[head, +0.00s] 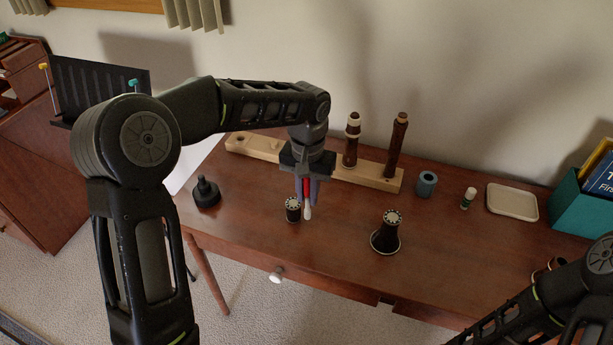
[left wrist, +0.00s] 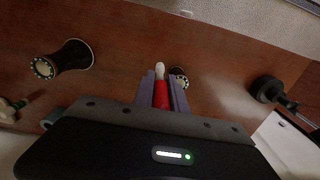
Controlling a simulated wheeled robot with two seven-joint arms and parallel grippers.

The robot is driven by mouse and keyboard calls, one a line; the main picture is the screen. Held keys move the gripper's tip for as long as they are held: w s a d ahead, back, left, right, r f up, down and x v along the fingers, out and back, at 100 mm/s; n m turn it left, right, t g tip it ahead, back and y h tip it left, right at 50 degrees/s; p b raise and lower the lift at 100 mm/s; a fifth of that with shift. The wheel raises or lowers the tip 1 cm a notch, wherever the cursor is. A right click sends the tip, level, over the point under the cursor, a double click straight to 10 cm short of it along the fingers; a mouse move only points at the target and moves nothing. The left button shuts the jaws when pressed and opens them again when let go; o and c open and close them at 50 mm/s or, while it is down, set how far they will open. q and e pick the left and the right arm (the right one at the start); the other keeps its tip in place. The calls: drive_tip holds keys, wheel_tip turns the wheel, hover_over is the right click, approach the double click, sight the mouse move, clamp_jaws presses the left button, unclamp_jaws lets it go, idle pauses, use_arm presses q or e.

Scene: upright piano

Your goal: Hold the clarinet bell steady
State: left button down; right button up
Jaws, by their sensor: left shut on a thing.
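The clarinet bell (head: 386,238), dark and flared with pale rings, stands upright on the brown table, wide end down. It also shows at the upper left of the left wrist view (left wrist: 70,56). My left gripper (head: 308,194) is shut on a red stick with a white tip (head: 307,212), tip pointing down, left of the bell and apart from it. The stick also shows in the left wrist view (left wrist: 160,92). A short dark barrel piece (head: 293,211) stands beside the tip; whether they touch is unclear. My right arm enters at lower right; its gripper is out of view.
A wooden rack (head: 264,149) at the back holds two upright clarinet joints (head: 397,146). A black piece (head: 205,192) stands at left. A blue-grey cylinder (head: 427,184), a small tube (head: 468,198), a pale tray (head: 512,202) and a teal box (head: 582,212) are at right. Table around the bell is clear.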

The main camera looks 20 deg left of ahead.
use_arm(q)
wheel_tip(320, 180, up, 7)
drive_tip(key=p, duration=0.6)
drive_tip(key=shift+f+p, duration=0.1)
drive_tip(key=shift+p, duration=0.3)
drive_tip(key=shift+f, duration=0.15)
